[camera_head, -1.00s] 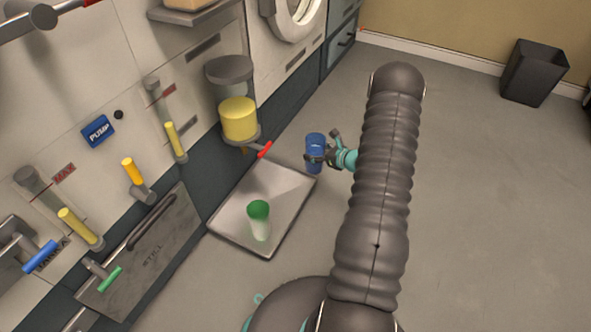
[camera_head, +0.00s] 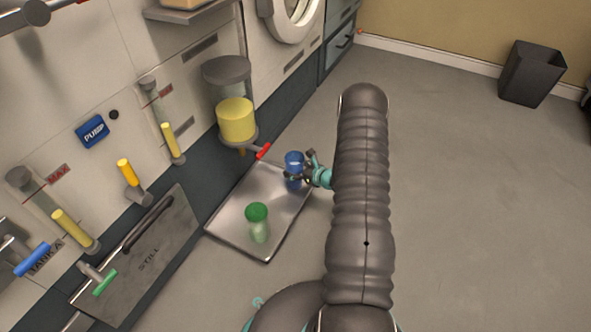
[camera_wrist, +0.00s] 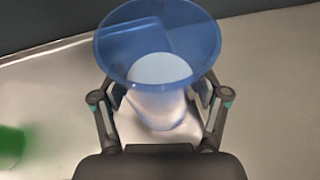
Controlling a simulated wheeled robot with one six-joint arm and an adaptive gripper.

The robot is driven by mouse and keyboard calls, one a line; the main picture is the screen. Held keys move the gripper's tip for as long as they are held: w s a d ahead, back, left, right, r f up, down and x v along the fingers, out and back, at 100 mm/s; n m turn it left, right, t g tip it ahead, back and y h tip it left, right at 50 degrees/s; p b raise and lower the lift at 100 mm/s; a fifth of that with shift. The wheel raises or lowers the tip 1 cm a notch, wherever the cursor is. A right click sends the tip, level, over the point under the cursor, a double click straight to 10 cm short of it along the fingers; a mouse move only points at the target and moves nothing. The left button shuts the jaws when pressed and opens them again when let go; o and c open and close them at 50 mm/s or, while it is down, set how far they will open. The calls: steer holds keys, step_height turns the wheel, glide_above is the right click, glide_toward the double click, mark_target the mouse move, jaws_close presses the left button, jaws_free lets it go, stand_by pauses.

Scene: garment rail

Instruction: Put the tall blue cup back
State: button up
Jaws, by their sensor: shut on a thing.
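The tall blue cup (camera_head: 294,161) is upright between the fingers of my gripper (camera_head: 300,173), which is shut on it. In the head view it is over the far right part of the metal tray (camera_head: 229,219). In the wrist view the cup's wide blue rim (camera_wrist: 160,45) fills the top middle, with my gripper (camera_wrist: 160,95) around its sides and a pale round patch inside. I cannot tell whether the cup's base touches the tray.
A green cup (camera_head: 257,222) stands on the tray's near part; its edge shows in the wrist view (camera_wrist: 10,145). A red-handled tap (camera_head: 263,151) under the yellow-filled vessel (camera_head: 236,118) is close left of the blue cup. Open floor lies right.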

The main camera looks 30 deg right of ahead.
steer(key=shift+f, duration=0.1)
steer(key=o, duration=1.7)
steer(key=shift+c, duration=0.2)
